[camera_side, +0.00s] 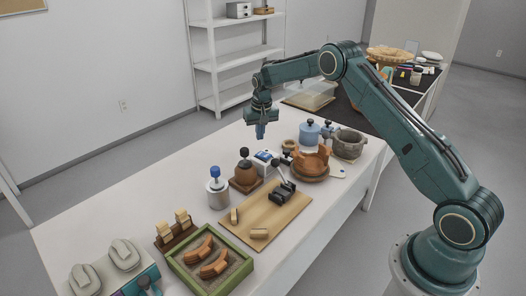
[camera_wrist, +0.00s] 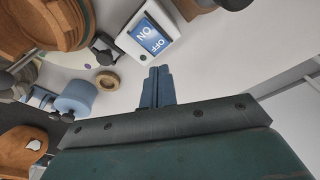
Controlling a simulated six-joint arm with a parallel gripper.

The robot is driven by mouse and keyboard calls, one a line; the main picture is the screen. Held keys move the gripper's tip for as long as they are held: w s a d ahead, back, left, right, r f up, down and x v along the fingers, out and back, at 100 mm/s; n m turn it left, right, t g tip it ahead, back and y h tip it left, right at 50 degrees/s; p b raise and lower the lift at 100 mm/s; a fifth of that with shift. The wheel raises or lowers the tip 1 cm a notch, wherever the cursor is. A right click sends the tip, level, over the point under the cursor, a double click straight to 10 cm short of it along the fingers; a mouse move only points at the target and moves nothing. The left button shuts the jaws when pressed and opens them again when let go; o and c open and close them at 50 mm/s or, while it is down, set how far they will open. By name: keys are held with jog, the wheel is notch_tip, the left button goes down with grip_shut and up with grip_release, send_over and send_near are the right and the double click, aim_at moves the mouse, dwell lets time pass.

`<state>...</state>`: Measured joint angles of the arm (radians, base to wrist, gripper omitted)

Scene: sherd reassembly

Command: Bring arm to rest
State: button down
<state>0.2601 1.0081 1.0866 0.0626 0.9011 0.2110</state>
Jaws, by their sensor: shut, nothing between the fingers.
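My gripper (camera_side: 261,131) hangs above the far part of the white table (camera_side: 100,205), fingers pointing down. In the wrist view the two blue fingers (camera_wrist: 158,72) are together with nothing between them. A white box with a blue ON/OFF label (camera_wrist: 148,36) lies just beyond the fingertips in the wrist view, and the side view shows it (camera_side: 265,157) on the table below my gripper. An orange-brown pot (camera_side: 312,161) sits on a round stand to the right of my gripper. The wrist view also shows part of it (camera_wrist: 40,22).
A wooden board (camera_side: 265,218) with dark clamps, a green-framed sand tray (camera_side: 238,272) with curved sherds, and blocks (camera_side: 183,217) are on the near table. A blue jar (camera_side: 309,134) and grey mortar (camera_side: 349,144) stand right of my gripper. The far-left tabletop is bare.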

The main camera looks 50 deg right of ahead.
jog(key=shift+r, duration=0.2)
jog(key=s+a+r+n+t, duration=0.1)
jog(key=s+a+r, duration=0.4)
jog(key=s+r, duration=0.5)
jog(key=s+a+r+n+t, duration=0.15)
jog(key=s+a+r, duration=0.5)
jog(key=r, duration=0.75)
jog(key=s+a+n, duration=0.1)
jog(key=s+a, duration=0.2)
jog(key=s, duration=1)
jog(key=s+a+n+t, duration=0.1)
jog(key=s+a+n, duration=0.1)
jog(key=s, duration=1.2)
jog(key=shift+s+a+y, duration=0.15)
jog(key=shift+a+y, duration=0.25)
jog(key=shift+a, duration=0.15)
jog(key=shift+n+t, duration=0.25)
